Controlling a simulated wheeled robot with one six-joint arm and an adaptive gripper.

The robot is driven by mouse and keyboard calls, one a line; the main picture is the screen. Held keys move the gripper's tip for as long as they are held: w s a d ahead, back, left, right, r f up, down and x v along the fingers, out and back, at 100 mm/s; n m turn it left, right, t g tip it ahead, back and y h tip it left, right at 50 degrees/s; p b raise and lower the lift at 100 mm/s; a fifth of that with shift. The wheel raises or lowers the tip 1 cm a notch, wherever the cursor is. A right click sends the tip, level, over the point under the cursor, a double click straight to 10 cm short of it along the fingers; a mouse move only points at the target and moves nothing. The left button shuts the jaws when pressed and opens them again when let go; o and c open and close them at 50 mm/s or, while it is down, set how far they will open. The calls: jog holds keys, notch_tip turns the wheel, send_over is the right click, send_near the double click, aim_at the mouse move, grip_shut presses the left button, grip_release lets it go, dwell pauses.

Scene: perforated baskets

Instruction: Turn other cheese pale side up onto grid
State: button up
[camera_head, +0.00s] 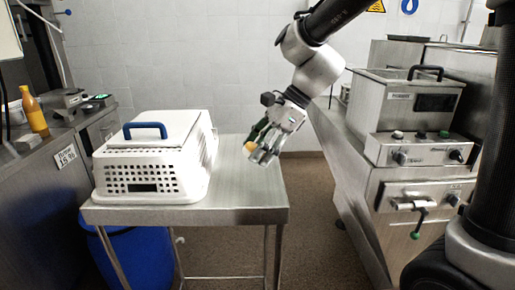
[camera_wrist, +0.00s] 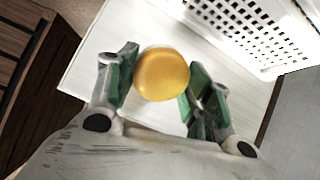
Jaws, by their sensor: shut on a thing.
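My gripper (camera_wrist: 161,88) is shut on a round yellow-orange cheese (camera_wrist: 162,74), one green-padded finger on each side of it. In the head view my gripper (camera_head: 257,148) is above the right part of the steel table, and a small bit of the cheese (camera_head: 249,147) shows beside the fingers. A white perforated basket (camera_head: 152,182) stands upside down or lidded on the table's left; its wall also shows in the wrist view (camera_wrist: 262,50). I cannot tell which side of the cheese is pale. No other cheese and no separate grid are clearly visible.
The steel table (camera_head: 240,188) is bare right of the basket. A blue handle (camera_head: 145,130) tops the basket. A blue bin (camera_head: 138,258) stands under the table. A steel machine (camera_head: 410,115) stands at the right, and a counter with a yellow bottle (camera_head: 34,110) at the left.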

aim_at(260, 178)
jog(key=shift+w+d+f+y, duration=0.1)
jog(key=shift+d+y, duration=0.15)
jog(key=shift+y, duration=0.45)
notch_tip(260, 178, down, 4)
jog(key=g+y, duration=0.1)
jog(key=y, duration=0.4)
jog(key=shift+m, duration=0.4)
jog(key=y, duration=0.3)
jog(key=shift+f+g, duration=0.3)
jog(key=shift+f, duration=0.05)
jog(key=shift+f, duration=0.75)
jog(key=o, duration=1.2)
notch_tip(260, 178, up, 10)
jog(key=shift+r, duration=0.1)
